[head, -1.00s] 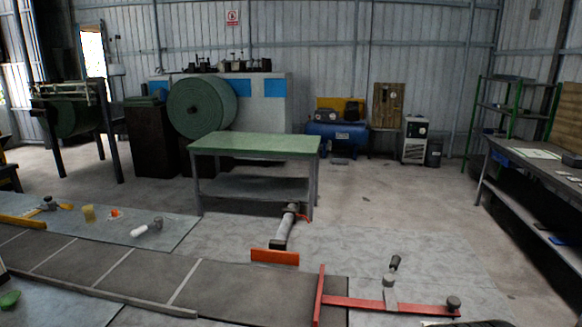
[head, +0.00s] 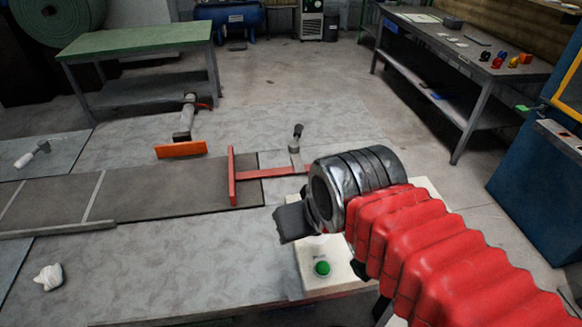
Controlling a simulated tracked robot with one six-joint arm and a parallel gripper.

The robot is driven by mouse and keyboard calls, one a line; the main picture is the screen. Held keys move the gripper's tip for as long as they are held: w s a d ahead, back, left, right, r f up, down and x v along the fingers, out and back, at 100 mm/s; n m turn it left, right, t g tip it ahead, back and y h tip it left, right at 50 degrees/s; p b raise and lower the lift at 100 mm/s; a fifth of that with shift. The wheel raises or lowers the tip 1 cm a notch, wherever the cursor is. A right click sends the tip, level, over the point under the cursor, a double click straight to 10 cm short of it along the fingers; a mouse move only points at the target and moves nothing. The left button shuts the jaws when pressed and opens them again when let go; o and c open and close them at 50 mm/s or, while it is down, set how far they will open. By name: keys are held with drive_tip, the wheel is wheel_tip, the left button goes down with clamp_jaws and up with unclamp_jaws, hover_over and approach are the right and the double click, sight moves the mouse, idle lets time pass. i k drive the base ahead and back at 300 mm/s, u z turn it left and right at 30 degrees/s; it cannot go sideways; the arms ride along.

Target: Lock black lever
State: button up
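A black lever (head: 298,131) stands up, slightly tilted, from a grey mount (head: 294,148) on a red bar (head: 285,171). The bar joins a red crosspiece (head: 231,178) at the end of the dark conveyor strip. My gripper (head: 293,222) is at the end of my red-sleeved arm, nearer the camera than the lever and below it in the picture. It appears apart from the lever. Only a dark blocky part of the gripper shows, so its opening cannot be told. My arm hides the right end of the red bar.
A pale box with a green button (head: 322,268) lies below my gripper. An orange plate (head: 181,149) and a grey cylinder (head: 188,118) are left of the lever. A crumpled white item (head: 48,277) lies at lower left. A green-topped table (head: 140,40) stands behind.

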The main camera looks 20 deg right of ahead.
sight(293, 147)
drive_tip(key=k, duration=1.35)
drive_tip(key=u, duration=0.15)
drive_tip(key=i, duration=0.55)
drive_tip(key=u, duration=0.5)
drive_tip(key=i, duration=1.2)
